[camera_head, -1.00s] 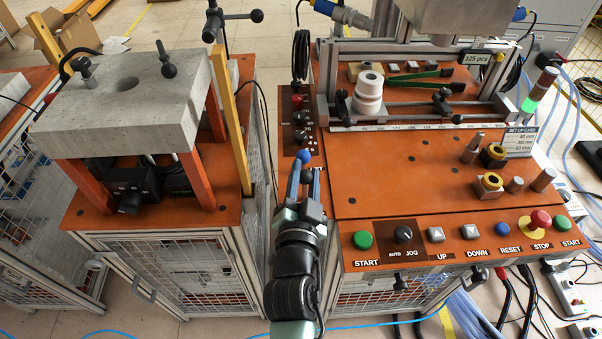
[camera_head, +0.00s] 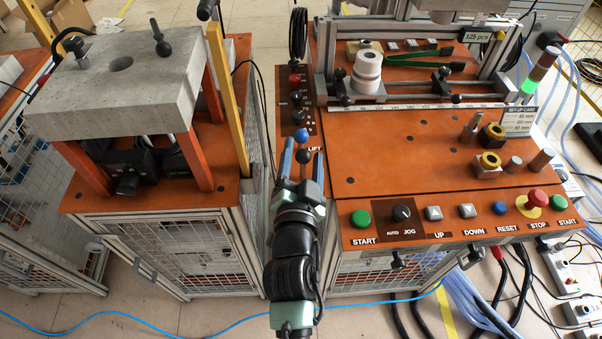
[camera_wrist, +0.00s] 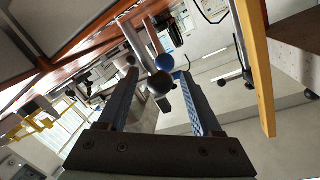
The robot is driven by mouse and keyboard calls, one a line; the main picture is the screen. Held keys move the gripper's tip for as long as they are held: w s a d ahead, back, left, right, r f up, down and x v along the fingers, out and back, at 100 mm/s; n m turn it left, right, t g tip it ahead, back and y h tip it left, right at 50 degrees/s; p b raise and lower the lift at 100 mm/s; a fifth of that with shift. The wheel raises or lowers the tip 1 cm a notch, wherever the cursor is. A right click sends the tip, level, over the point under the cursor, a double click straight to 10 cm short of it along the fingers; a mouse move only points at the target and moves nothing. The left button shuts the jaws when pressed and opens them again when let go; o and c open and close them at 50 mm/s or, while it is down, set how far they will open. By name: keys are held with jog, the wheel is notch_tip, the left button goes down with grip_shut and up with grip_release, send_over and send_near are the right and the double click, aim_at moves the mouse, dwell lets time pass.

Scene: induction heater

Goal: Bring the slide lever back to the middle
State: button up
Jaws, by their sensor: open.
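Two ball-ended levers stand at the left edge of the orange panel: a blue ball (camera_head: 301,135) and, nearer to me, a black ball (camera_head: 303,157). A LIFT label lies beside them; I cannot read a slide label, so which one is the slide lever is unclear. My gripper (camera_head: 303,147) is open, its fingers on either side of the black ball in this view. In the wrist view the black ball (camera_wrist: 160,83) shows between the open fingers (camera_wrist: 157,72), with the blue ball (camera_wrist: 166,62) just behind. I see no clear contact with either.
A concrete block on orange legs (camera_head: 115,80) stands on the left table, with a yellow post (camera_head: 228,100) near my arm. The front control strip has a green START button (camera_head: 360,218) and a red STOP button (camera_head: 537,199). The central orange plate (camera_head: 400,160) is mostly clear.

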jog(key=s+a+r+b, duration=0.1)
jog(key=s+b, duration=0.1)
jog(key=s, duration=1)
jog(key=shift+s+a, duration=0.2)
jog(key=shift+a, duration=0.2)
